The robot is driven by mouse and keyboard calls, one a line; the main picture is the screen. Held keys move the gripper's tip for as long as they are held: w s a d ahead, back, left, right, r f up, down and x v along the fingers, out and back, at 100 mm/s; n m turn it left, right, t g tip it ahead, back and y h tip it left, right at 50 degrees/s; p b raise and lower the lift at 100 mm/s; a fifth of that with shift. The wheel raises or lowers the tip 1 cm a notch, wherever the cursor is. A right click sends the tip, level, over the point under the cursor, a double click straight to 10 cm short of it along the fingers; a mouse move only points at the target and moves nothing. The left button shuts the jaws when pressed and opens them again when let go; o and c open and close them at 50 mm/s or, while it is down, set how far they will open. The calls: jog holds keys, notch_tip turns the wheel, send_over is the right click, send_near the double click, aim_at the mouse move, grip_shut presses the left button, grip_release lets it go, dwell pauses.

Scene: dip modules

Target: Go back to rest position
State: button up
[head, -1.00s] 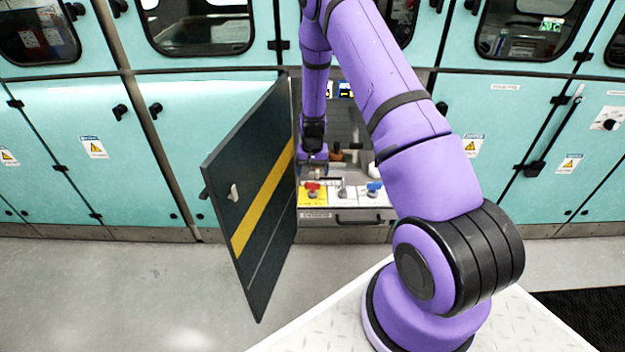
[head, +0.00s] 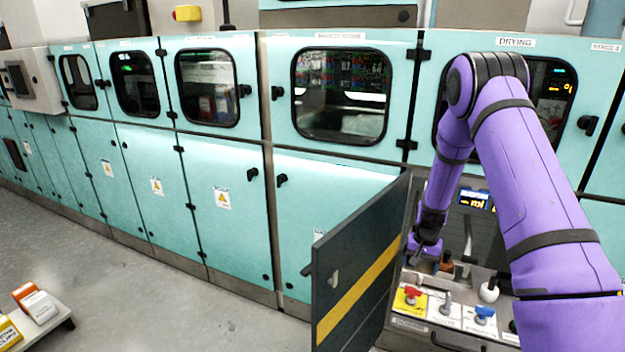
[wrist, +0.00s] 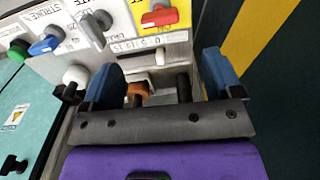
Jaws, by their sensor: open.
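My purple arm reaches down into the open compartment in the head view. An orange-brown knob (wrist: 138,90) and a black post show between and beyond the fingers. The control panel (head: 448,312) with red, grey and blue switches lies below the gripper in the head view. The red switch (wrist: 160,17) is also at the top of the wrist view.
The dark door (head: 358,280) with a yellow stripe stands open just left of the gripper, and its edge is close in the wrist view (wrist: 240,40). A white knob (head: 489,292) sits right of the gripper. Teal cabinets line the wall. Floor at left is clear except a low platform (head: 50,330) with boxes.

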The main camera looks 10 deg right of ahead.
jog(key=s+a+r+n+t, duration=0.1)
jog(key=s+a+r, duration=0.2)
jog(key=r, duration=0.8)
jog(key=s+a+r+n+t, duration=0.1)
jog(key=s+a+r, duration=0.2)
jog(key=r, duration=0.8)
jog(key=s+a+r+n+t, duration=0.1)
jog(key=s+a+r, duration=0.25)
jog(key=r, duration=0.65)
jog(key=s+a+r+n, duration=0.1)
jog(key=s+r, duration=0.3)
jog(key=s, duration=0.4)
jog(key=s+a+r+n+t, duration=0.1)
jog(key=s+a+r, duration=0.2)
jog(key=s, duration=0.5)
jog(key=s+a+r+n+t, duration=0.1)
jog(key=s+a+r+n, duration=0.1)
jog(key=s+r, duration=0.3)
jog(key=s, duration=0.4)
jog(key=shift+r, duration=0.2)
jog(key=shift+c, duration=0.4)
